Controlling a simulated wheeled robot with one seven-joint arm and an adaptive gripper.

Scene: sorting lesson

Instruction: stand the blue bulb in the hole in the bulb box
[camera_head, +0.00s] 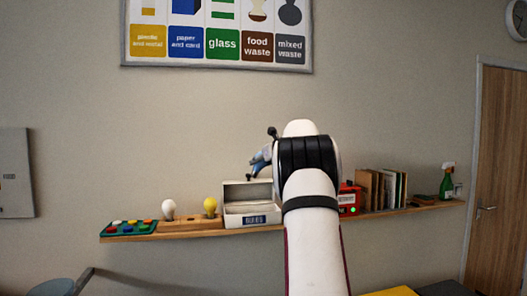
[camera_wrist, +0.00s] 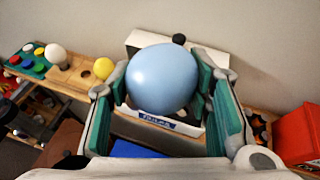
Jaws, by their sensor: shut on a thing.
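The blue bulb (camera_wrist: 163,78) is a large, pale blue round shape between the fingers of my gripper (camera_wrist: 168,92) in the wrist view. My gripper is shut on it. In the head view my gripper (camera_head: 260,160) is above the bulb box, partly hidden behind my arm, and only a bit of blue shows there. The bulb box (camera_head: 252,219) is white with a raised back and a blue "BULBS" label, standing on the shelf. It also shows in the wrist view (camera_wrist: 139,40), behind and below the bulb. The bulb covers most of the box's inside, so the hole is hidden.
Left of the box, a wooden block (camera_head: 185,225) carries a white bulb (camera_head: 168,209) and a yellow bulb (camera_head: 210,206). Further left is a green tray (camera_head: 113,231) of coloured caps. Right of my arm are a red box (camera_head: 351,198), books (camera_head: 385,190) and a green spray bottle (camera_head: 446,184).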

